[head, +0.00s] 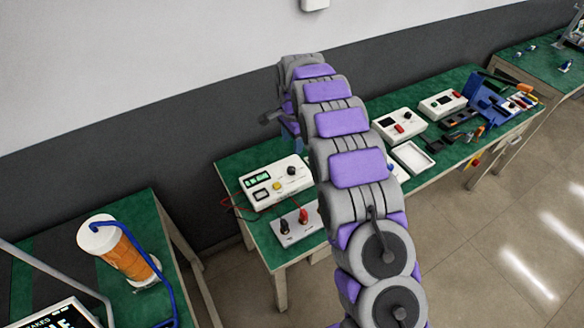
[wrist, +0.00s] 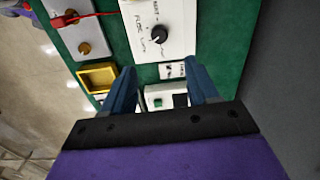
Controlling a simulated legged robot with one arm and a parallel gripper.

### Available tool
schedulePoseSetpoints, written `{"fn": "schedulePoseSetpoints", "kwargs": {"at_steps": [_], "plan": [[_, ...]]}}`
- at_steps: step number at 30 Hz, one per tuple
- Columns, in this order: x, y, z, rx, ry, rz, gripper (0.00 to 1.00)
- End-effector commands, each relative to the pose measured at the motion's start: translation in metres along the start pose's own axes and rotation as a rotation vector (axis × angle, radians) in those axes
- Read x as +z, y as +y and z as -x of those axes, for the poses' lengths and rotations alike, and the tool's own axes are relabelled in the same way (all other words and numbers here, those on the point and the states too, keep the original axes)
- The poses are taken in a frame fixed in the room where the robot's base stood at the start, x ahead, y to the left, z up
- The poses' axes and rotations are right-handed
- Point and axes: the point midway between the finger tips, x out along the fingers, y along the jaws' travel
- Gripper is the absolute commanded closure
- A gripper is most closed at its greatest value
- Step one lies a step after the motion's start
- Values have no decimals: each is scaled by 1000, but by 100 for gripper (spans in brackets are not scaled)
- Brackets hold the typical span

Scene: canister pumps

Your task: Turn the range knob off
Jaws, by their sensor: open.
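A black round knob (wrist: 158,33) with a white pointer mark sits on a white panel (wrist: 128,17) at the top of the wrist view. The print beside it is too blurred to read surely. In the head view, a white instrument (head: 262,189) with a green display carries a black knob (head: 291,171); I cannot tell for certain that it is the same one. My gripper (wrist: 160,80) is open and empty, its two blue fingers apart and short of the knob in the picture. In the head view the gripper is mostly hidden by my arm.
A terminal box (wrist: 84,47) with a red lead, a yellow tray (wrist: 97,78) and a white box with a green button (wrist: 158,103) lie close by. More instruments, a white tray (head: 413,158) and a blue tool rack (head: 490,98) stand along the green bench to the right.

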Motion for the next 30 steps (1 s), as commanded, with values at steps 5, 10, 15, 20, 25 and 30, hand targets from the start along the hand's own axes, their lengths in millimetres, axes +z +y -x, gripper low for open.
{"fn": "schedulePoseSetpoints", "kwargs": {"at_steps": [5, 10, 15, 20, 25, 30], "plan": [[1, 1, -39, 3, -1, 1, 41], [1, 1, -73, 4, -1, 1, 41], [0, 0, -103, 1, 0, 1, 41], [0, 1, -122, 1, 0, 1, 41], [0, 1, -130, 1, 0, 1, 41], [0, 1, -132, 0, 0, 1, 41]]}}
